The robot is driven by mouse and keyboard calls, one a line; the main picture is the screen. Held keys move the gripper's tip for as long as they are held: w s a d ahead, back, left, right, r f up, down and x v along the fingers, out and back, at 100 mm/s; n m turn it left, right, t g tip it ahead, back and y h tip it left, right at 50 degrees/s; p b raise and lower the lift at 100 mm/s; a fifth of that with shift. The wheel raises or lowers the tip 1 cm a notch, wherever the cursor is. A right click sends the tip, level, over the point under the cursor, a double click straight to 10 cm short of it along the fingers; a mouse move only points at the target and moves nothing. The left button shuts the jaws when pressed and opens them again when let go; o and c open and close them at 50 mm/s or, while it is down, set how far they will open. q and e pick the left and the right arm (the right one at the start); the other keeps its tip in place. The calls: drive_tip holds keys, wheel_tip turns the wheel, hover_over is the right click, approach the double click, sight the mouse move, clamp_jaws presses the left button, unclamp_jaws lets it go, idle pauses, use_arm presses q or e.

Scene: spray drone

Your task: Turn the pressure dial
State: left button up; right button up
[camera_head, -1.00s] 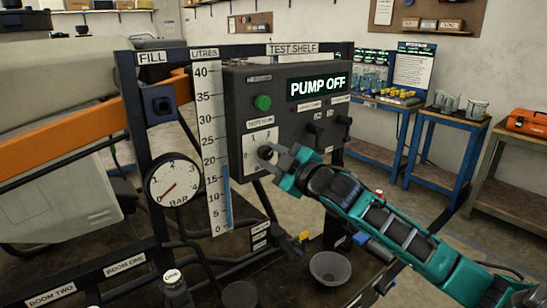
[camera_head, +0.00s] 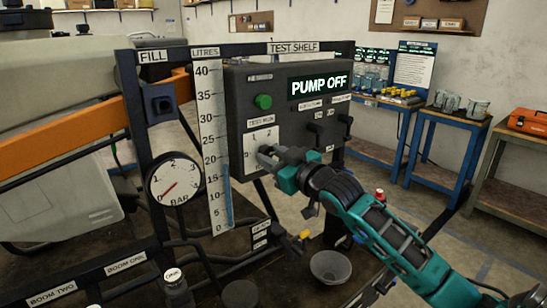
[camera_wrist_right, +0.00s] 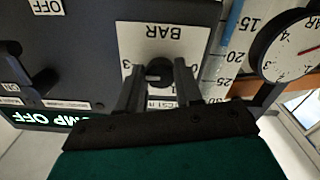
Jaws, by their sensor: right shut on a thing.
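The pressure dial's white plate (camera_head: 256,138) with numbers sits on the dark control box (camera_head: 238,95) under the TEST RUN label. In the right wrist view the plate (camera_wrist_right: 192,40), marked BAR, appears upside down, with the dark dial knob (camera_wrist_right: 158,72) in its middle. My right gripper (camera_head: 268,156) is at the plate, shut on the knob, one finger on each side in the wrist view (camera_wrist_right: 158,80). The fingers hide part of the knob and plate in the head view. The round BAR gauge (camera_head: 174,178) has a red needle low on its scale. My left gripper is not in view.
The screen (camera_head: 319,86) reads PUMP OFF. A green button (camera_head: 263,101) and black levers (camera_head: 344,124) are close to my right gripper. A grey bowl (camera_head: 330,266) stands below my right arm. Blue benches (camera_head: 425,116) stand behind to the right.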

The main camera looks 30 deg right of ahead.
drive_tip(key=shift+r, duration=0.1)
idle(0.3)
drive_tip(key=o, duration=1)
drive_tip(key=shift+o, duration=0.2)
drive_tip(key=s+d+b, duration=0.1)
drive_tip(key=s, duration=1.2)
drive_tip(key=shift+w, duration=0.1)
